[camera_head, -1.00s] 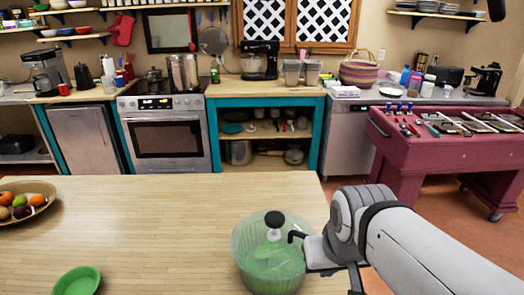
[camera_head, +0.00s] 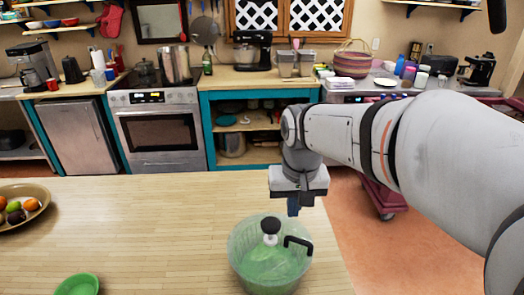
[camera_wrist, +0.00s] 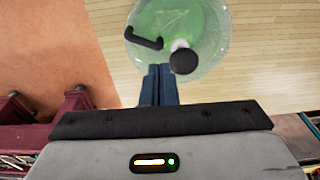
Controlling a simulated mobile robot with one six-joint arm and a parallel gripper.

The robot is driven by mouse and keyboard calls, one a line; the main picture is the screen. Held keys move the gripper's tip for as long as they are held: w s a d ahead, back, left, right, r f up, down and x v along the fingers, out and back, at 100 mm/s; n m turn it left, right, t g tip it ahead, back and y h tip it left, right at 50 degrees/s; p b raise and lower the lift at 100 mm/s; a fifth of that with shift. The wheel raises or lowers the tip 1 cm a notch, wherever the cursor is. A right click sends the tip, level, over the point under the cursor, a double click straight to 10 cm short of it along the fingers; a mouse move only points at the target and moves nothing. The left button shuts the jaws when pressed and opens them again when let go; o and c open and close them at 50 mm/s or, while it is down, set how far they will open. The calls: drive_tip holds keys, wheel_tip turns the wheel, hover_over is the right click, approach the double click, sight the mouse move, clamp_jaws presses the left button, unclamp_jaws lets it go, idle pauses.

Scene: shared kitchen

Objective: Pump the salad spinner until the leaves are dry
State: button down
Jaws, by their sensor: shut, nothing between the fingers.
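The salad spinner (camera_head: 262,272) stands on the wooden table near its right end. It is a clear tub with green showing inside; single leaves cannot be made out. Its black pump knob (camera_head: 270,226) stands up on a pale stem at the middle of the lid, with a black handle (camera_head: 298,244) to its right. My gripper (camera_head: 293,208) points down, above and behind the spinner, apart from it. In the wrist view its blue fingers (camera_wrist: 160,72) are together and empty, with the knob (camera_wrist: 183,61) just beyond them to the right and the handle (camera_wrist: 145,38) ahead.
A green bowl (camera_head: 77,285) sits at the table's front left and a fruit bowl (camera_head: 38,193) at the far left. The table (camera_head: 150,220) between them and the spinner is clear. A maroon table (camera_head: 385,198) stands behind my arm.

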drive_tip(key=w+a+r+g+p, duration=0.1)
drive_tip(key=w+a+p, duration=0.1)
drive_tip(key=w+a, duration=0.25)
drive_tip(key=shift+w+d+f+b, duration=0.1)
drive_tip(key=shift+w+f+b, duration=0.1)
drive_tip(key=shift+f+b, duration=1.5)
drive_tip(key=shift+w+d+f+b, duration=0.1)
drive_tip(key=shift+w+f+b, duration=0.05)
drive_tip(key=shift+f+b, duration=1.5)
drive_tip(key=shift+f, duration=0.55)
